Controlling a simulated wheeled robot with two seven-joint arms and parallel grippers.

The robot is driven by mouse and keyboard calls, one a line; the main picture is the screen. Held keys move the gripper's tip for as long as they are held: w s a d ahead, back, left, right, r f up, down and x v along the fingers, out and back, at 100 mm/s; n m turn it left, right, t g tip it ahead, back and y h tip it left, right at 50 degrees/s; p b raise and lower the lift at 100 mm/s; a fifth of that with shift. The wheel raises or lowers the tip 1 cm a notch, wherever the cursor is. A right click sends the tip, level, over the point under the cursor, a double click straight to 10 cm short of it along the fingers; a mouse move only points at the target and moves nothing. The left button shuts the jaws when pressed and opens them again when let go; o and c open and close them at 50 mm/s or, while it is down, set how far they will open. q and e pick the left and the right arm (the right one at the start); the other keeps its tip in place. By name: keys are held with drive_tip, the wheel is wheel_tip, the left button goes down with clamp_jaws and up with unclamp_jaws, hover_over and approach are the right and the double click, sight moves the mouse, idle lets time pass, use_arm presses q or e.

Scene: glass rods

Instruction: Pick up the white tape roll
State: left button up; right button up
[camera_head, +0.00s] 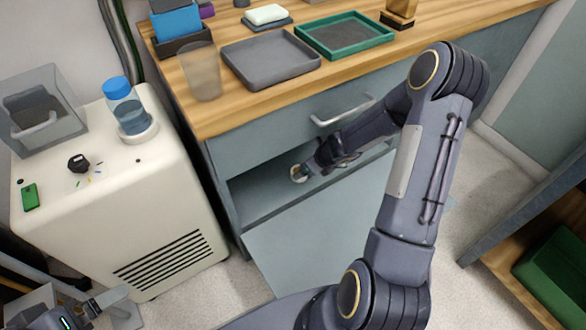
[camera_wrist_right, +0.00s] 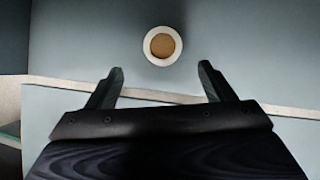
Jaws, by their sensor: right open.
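The white tape roll (camera_wrist_right: 149,44), a white ring around a brown middle, lies flat inside the open lower compartment of the grey cabinet. It also shows small in the head view (camera_head: 298,174), beside the fingers of my right gripper (camera_head: 311,170). In the right wrist view my right gripper (camera_wrist_right: 161,68) is open, its fingers apart and nothing between them. The roll is just beyond the fingertips, roughly centred between them. My left gripper (camera_head: 84,312) is low at the left edge, partly cut off, and its opening is unclear.
The lowered cabinet door (camera_head: 315,245) lies below the opening. The drawer front with its handle (camera_head: 343,111) and wooden counter (camera_head: 275,98) are above my right forearm. A white machine (camera_head: 115,190) stands left, a shelf with a green bin (camera_head: 558,270) right.

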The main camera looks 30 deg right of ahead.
drive_tip(key=b+x, duration=0.1)
drive_tip(key=x, duration=0.3)
drive_tip(key=b+x, duration=0.2)
drive_tip(key=x, duration=0.1)
drive_tip(key=shift+w+d+f, duration=0.15)
drive_tip(key=shift+w+f, duration=0.1)
drive_tip(key=shift+w, duration=0.1)
drive_tip(key=c, duration=1)
drive_tip(key=shift+c, duration=0.2)
